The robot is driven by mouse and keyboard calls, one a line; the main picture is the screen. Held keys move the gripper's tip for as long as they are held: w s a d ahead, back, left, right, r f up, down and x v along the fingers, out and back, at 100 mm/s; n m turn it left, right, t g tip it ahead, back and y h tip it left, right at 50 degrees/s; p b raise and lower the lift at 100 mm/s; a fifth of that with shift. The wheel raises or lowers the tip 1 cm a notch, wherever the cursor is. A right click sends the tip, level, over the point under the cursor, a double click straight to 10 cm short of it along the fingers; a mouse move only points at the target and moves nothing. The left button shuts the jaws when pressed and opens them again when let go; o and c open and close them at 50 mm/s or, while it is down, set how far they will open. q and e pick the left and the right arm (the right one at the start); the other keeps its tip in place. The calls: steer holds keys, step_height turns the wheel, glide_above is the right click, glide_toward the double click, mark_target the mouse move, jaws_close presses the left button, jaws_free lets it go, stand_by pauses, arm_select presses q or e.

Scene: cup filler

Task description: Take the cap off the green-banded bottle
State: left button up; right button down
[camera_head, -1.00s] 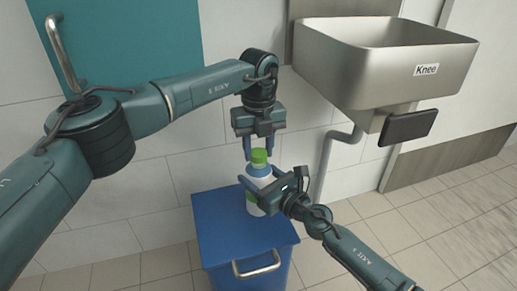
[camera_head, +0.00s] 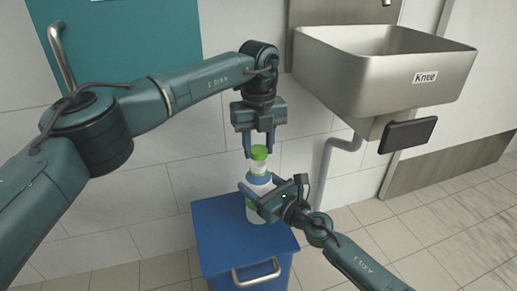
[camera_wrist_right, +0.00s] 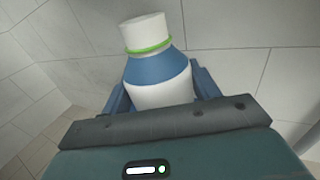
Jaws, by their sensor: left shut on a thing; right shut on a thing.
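The white bottle (camera_head: 255,213) with a green band and a blue shoulder stands upright on the blue cabinet. My right gripper (camera_head: 258,188) is shut around its upper body, and the blue fingers also flank it in the right wrist view (camera_wrist_right: 160,95). The green cap (camera_head: 259,153) is between the fingers of my left gripper (camera_head: 259,149), which is shut on it just above the bottle. The bare white neck (camera_wrist_right: 145,32) with a thin green ring at its base shows in the right wrist view, with no cap on its top. The cap is out of that view.
The blue cabinet (camera_head: 217,238) has a metal handle (camera_head: 256,273) on its front. A steel sink (camera_head: 375,85) marked "Knee" hangs on the wall at the right, with a dark pad (camera_head: 407,135) and a grey pipe (camera_head: 325,165) below. Tiled floor lies clear at the right.

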arm_select(q)
step_height(320, 180, up, 3)
steer(key=shift+f, duration=0.15)
arm_select(e)
steer(key=shift+c, duration=1.5)
jaws_free()
steer(key=shift+d, duration=0.1)
